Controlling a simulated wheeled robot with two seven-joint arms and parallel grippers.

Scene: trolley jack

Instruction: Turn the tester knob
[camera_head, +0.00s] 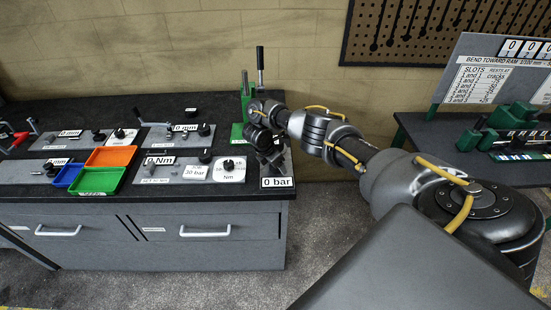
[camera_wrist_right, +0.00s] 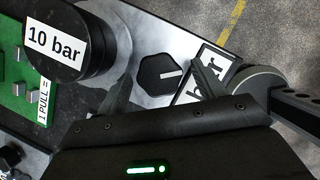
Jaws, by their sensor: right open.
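The tester knob (camera_wrist_right: 160,74) is a black faceted knob with a white pointer line, on a light metal plate in the right wrist view. My right gripper (camera_wrist_right: 161,78) is open, with one finger to each side of the knob; I cannot tell whether they touch it. In the head view my right gripper (camera_head: 268,158) is over the bench's right end and hides the knob. A "0 bar" label (camera_head: 277,183) shows just below it. My left gripper is not in view.
A black cylinder labelled "10 bar" (camera_wrist_right: 70,42) stands left of the knob. A grey round part with a dark bar (camera_wrist_right: 252,84) is on the right. The bench (camera_head: 200,245) carries other knob panels and coloured trays (camera_head: 110,156).

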